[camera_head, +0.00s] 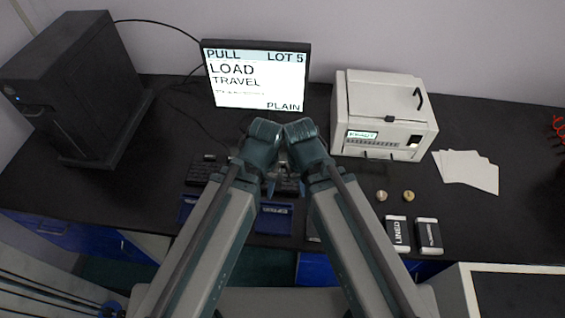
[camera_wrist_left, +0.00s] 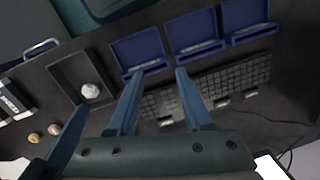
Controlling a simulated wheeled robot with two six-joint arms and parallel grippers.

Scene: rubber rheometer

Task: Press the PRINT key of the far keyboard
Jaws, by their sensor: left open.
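The dark keyboard (camera_head: 205,172) lies on the bench below the monitor; my arms cover much of it in the head view. The left wrist view shows its rows of small keys (camera_wrist_left: 240,82) and several larger grey keys along one long edge. I cannot read any PRINT label. My left gripper (camera_head: 269,186) is over the keyboard area. In the left wrist view its two blue fingers (camera_wrist_left: 158,74) are apart and empty, overlapping the keyboard and a blue tray; contact cannot be told. My right gripper's fingers are hidden behind its wrist in the head view; a blue finger at the wrist view's left may be its.
Blue trays (camera_head: 273,219) line the bench's front beside the keyboard. A dark tray (camera_wrist_left: 63,72) holds a pale ball. The monitor (camera_head: 256,75) and white instrument (camera_head: 385,115) stand behind. Two small round pieces and two labelled blocks lie right. A black computer tower (camera_head: 75,85) stands left.

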